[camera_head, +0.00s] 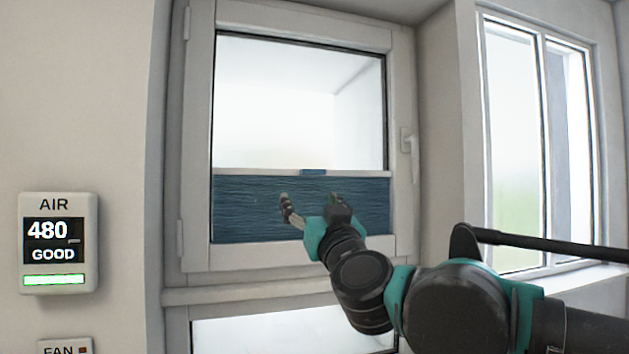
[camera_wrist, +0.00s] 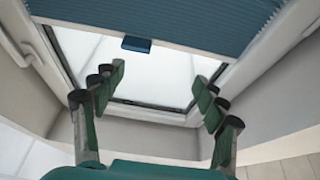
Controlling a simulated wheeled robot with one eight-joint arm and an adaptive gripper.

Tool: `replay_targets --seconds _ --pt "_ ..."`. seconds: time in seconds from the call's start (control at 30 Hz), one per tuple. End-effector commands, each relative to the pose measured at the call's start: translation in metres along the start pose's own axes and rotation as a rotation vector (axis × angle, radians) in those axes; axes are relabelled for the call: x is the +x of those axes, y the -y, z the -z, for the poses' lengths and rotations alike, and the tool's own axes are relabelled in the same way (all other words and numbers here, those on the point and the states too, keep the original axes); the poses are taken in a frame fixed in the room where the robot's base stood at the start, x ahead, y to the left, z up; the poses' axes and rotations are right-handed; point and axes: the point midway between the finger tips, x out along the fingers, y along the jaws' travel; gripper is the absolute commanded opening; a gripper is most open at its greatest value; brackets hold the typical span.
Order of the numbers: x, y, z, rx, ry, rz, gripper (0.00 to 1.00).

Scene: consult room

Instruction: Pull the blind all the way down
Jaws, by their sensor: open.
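The blind (camera_head: 250,205) is dark blue and pleated, and covers the lower part of the window pane, with clear glass above it. A pale rail (camera_head: 250,172) runs along its upper edge, with a small blue tab (camera_head: 313,172) near the middle. My gripper (camera_head: 313,207) is open and empty, in front of the blue fabric and below the tab in the head view. In the wrist view the blind (camera_wrist: 190,15) is at the top and the tab (camera_wrist: 136,43) lies beyond my spread fingers (camera_wrist: 160,85), apart from them.
The window frame (camera_head: 197,150) surrounds the blind, with a white handle (camera_head: 410,145) on its right side. A second window (camera_head: 515,150) is on the right wall. An air monitor (camera_head: 58,243) and a fan panel (camera_head: 65,346) are on the left wall.

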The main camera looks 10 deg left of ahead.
Motion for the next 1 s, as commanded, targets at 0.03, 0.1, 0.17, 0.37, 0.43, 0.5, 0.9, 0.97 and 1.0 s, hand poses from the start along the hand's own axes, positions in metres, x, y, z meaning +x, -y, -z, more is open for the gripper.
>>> replay_targets --seconds 0.03,0.1,0.17,0.37,0.43,0.5,0.9,0.97,1.0 --pt "-0.004 0.0 0.0 0.002 0.0 0.001 0.72" --pt "-0.008 0.0 0.0 0.002 0.0 0.001 0.72" --pt "-0.012 0.0 0.0 0.001 0.0 0.002 0.72" --pt "-0.024 0.0 0.0 0.002 0.0 0.001 0.72" --pt "-0.029 0.001 0.0 0.002 0.0 0.002 0.72" --pt "-0.033 0.0 0.0 0.001 0.0 0.001 0.72" --pt "-0.058 0.001 0.0 0.001 -0.001 0.002 0.72" --pt "-0.062 0.001 0.0 0.001 -0.001 0.002 0.72" --pt "-0.065 0.001 0.0 0.001 0.0 0.002 0.72"
